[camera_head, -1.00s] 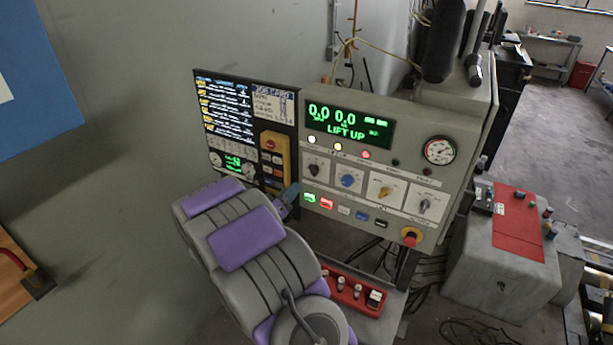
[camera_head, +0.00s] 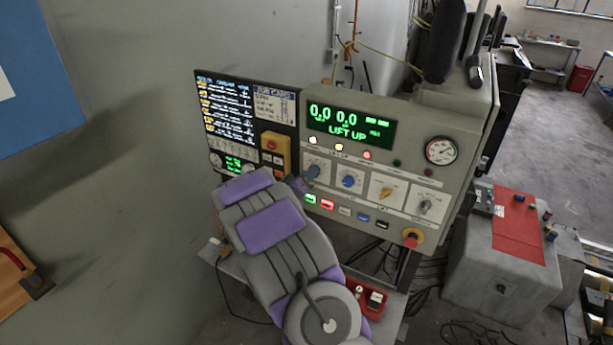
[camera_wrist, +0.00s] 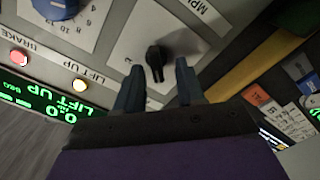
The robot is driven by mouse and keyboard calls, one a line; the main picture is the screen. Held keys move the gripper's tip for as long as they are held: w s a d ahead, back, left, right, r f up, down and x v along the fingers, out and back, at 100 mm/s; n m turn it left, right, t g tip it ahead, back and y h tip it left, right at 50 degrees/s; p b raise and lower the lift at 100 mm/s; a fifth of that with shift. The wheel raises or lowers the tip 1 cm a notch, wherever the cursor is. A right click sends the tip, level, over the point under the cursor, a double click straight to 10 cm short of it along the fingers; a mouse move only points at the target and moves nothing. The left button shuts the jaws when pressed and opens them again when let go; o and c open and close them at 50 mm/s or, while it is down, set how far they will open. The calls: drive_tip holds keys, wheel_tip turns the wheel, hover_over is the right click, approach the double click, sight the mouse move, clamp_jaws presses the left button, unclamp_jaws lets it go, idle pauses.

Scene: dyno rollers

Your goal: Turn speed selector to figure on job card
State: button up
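The speed selector appears to be the black knob (camera_wrist: 156,58) on a white plate lettered "MPH" in the wrist view. In the head view my gripper (camera_head: 313,172) covers most of this leftmost knob. In the wrist view my gripper (camera_wrist: 158,68) is open, with one dark finger on each side of the knob's near end. I see gaps beside the knob and cannot tell whether either finger touches it. The job card (camera_head: 274,106) is at the upper right of the dark board; its handwriting is too small to read.
A blue knob (camera_head: 348,181), an orange knob (camera_head: 386,193) and a grey knob (camera_head: 425,206) sit right of the selector. Coloured buttons (camera_head: 345,211) run below. A red stop button (camera_head: 411,240) is at the lower right. A yellow box (camera_head: 276,152) stands out left of the panel.

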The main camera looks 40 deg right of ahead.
drive_tip(key=shift+d+f, duration=0.2)
drive_tip(key=shift+d, duration=0.85)
drive_tip(key=shift+c, duration=1.2)
drive_tip(key=shift+s, duration=0.15)
drive_tip(key=shift+c, duration=0.9)
drive_tip(key=shift+a, duration=0.15)
clamp_jaws()
drive_tip(key=shift+f+m, duration=0.1)
drive_tip(key=shift+m, duration=0.2)
drive_tip(key=m+b, duration=0.7)
drive_tip(key=m, duration=1)
drive_tip(key=shift+a+b, duration=0.15)
drive_tip(key=shift+b, duration=0.15)
drive_tip(key=shift+m, duration=0.3)
